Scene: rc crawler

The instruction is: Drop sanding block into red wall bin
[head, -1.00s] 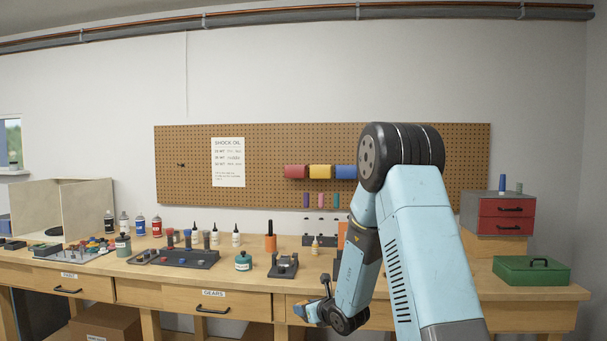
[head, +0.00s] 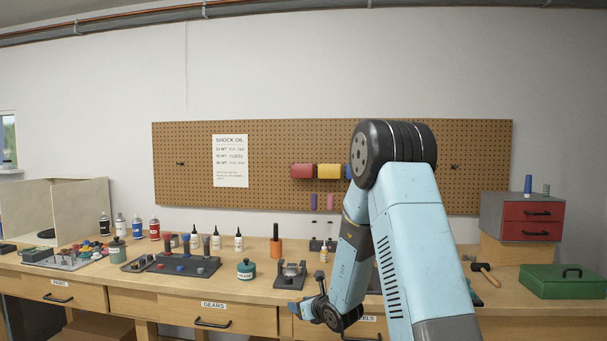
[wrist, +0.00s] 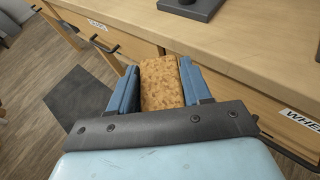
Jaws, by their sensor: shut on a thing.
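The sanding block (wrist: 161,84) is a tan, speckled block held between the two blue fingers of my gripper (wrist: 159,80) in the wrist view. In the head view my gripper (head: 303,310) is low, in front of the bench's drawer fronts; the block cannot be made out there. The red wall bin (head: 301,171) hangs on the pegboard, left of a yellow bin and well above my gripper. The blue bin beside them is mostly hidden by my arm.
The workbench (head: 262,291) carries bottles, a grey tray (head: 172,265), a teal jar (head: 246,269) and a small vise (head: 290,275). A hammer (head: 485,272), green box (head: 570,281) and red drawer unit (head: 533,220) stand right. The air before the pegboard (head: 270,150) is clear left of my arm.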

